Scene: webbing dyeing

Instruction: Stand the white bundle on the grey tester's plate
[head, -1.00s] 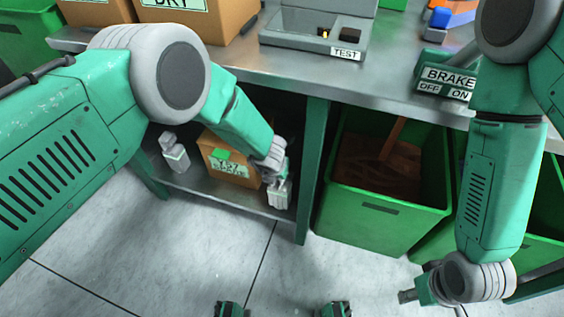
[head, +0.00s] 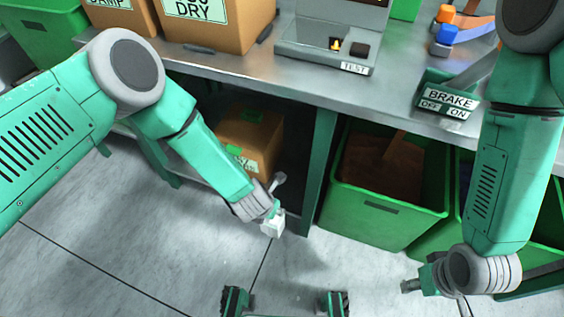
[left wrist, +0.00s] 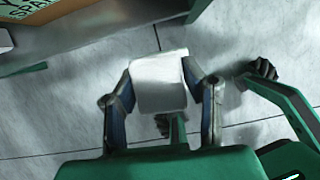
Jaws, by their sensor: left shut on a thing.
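The white bundle (head: 272,226) is in the jaws of my left gripper (head: 271,214), low in front of the bench's lower shelf. In the left wrist view the bundle (left wrist: 160,82) fills the gap between both fingers (left wrist: 160,100), above the floor. The grey tester (head: 318,55) stands on the bench top, with a TEST label, a small lit symbol and a dark square on its sloped front. I cannot make out its plate clearly. My right gripper (head: 428,282) hangs low at the right, in front of the green bins; its finger opening is unclear.
The steel bench top (head: 395,85) bears cardboard boxes (head: 215,30) at the left and a BRAKE box (head: 450,100) at the right. A labelled carton (head: 250,140) sits on the lower shelf. A green bin (head: 390,215) stands under the bench.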

